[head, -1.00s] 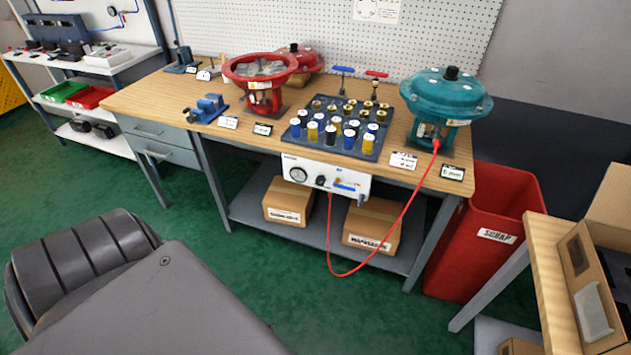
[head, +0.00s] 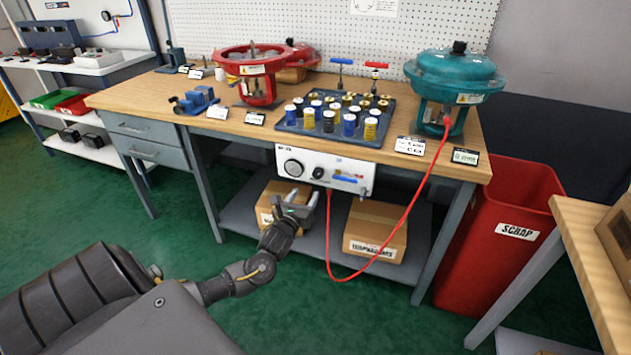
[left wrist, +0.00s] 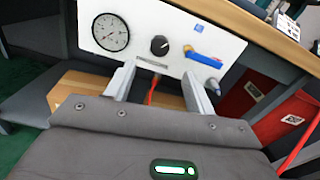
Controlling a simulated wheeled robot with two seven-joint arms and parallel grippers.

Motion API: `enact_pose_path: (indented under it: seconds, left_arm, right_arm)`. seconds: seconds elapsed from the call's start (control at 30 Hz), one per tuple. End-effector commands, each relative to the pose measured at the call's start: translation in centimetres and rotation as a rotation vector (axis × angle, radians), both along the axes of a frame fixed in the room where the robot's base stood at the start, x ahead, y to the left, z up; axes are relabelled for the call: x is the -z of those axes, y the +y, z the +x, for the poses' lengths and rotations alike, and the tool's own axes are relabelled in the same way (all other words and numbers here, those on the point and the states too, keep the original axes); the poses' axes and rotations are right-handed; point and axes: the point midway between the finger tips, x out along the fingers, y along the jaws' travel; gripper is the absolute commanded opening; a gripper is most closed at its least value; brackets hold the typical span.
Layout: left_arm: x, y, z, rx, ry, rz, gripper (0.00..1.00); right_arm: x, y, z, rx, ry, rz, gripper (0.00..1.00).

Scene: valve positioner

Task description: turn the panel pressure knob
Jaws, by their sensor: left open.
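The white pressure panel (head: 340,178) hangs under the front edge of the workbench. Its black knob (head: 318,173) sits right of the round gauge (head: 293,167) and left of a blue lever. In the left wrist view the knob (left wrist: 159,45) is beyond the fingers, between their lines, with the gauge (left wrist: 111,32) to its left and the blue lever (left wrist: 203,57) to its right. My left gripper (head: 303,197) is open and empty, just below and in front of the panel, apart from the knob; its fingers also show in the left wrist view (left wrist: 155,88). My right gripper is not in view.
A red hose (head: 397,220) loops from the panel to the teal actuator (head: 455,78). Cardboard boxes (head: 374,232) stand on the lower shelf (head: 240,212). A tray (head: 340,137) of small cylinders sits on the bench above. A red scrap bin (head: 495,235) stands at right.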

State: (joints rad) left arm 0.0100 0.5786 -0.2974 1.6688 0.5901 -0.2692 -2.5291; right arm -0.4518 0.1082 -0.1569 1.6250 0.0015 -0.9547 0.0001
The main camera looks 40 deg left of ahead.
Motion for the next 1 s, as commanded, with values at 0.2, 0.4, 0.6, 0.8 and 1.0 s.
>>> enact_pose_path:
  seconds: [0.2, 0.4, 0.6, 0.8, 1.0]
  left_arm:
    - [0.0, 1.1, 2.9, -0.002, -0.002, -0.001, 0.54]
    - [0.1, 2.3, 6.5, -0.002, -0.002, -0.003, 0.54]
    - [0.1, 3.1, 9.0, -0.001, -0.001, -0.003, 0.54]
    - [0.1, 3.5, 9.9, -0.001, 0.000, -0.003, 0.54]
    - [0.1, 3.5, 9.9, -0.001, 0.001, -0.004, 0.54]
  right_arm:
    - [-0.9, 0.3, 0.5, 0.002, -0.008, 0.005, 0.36]
    - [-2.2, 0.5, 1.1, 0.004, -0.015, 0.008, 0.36]
    - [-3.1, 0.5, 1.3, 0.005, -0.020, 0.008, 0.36]
    - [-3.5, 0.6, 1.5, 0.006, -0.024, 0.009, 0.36]
    - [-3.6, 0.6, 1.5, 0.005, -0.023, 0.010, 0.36]
